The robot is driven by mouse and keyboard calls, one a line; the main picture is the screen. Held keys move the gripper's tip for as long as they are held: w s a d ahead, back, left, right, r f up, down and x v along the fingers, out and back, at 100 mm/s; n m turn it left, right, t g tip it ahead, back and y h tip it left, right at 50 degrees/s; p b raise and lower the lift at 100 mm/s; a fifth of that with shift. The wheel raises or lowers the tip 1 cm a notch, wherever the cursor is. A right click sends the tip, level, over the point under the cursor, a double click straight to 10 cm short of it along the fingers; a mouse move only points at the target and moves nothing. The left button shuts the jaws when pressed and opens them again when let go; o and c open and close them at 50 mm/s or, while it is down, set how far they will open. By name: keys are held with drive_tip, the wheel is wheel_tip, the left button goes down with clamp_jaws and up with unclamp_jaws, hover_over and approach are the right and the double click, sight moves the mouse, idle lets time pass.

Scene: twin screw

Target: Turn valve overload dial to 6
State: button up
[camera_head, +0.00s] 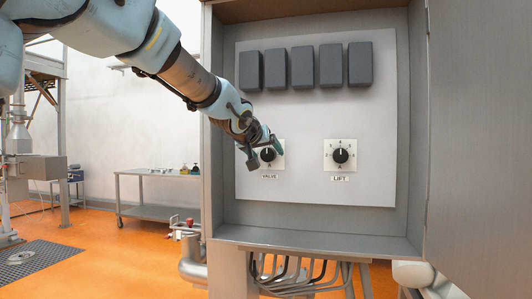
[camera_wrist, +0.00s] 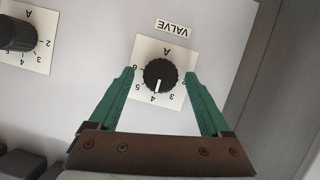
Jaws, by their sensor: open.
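The black round VALVE dial (camera_wrist: 160,74) sits on a white square scale plate (camera_wrist: 152,43) in the wrist view, which shows the panel upside down. Its white pointer line points down in that view, close to the 4. The 6 is at the dial's left there. My gripper (camera_wrist: 159,75) is open, with one green finger on each side of the dial and a gap visible to each. I cannot tell how far the fingertips are from the panel. In the head view my gripper (camera_head: 263,144) partly covers the VALVE dial (camera_head: 268,155).
The LIFT dial (camera_head: 340,155) is to the right on the same grey panel (camera_head: 310,190). Several dark blocks (camera_head: 303,67) line the panel above. The cabinet's side walls and open door (camera_head: 480,130) bound the space. A metal table (camera_head: 160,176) stands at the left.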

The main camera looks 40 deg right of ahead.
drive_tip(key=shift+w+d, duration=0.1)
drive_tip(key=shift+d, duration=0.05)
drive_tip(key=shift+f, duration=0.1)
clamp_jaws()
idle(0.6)
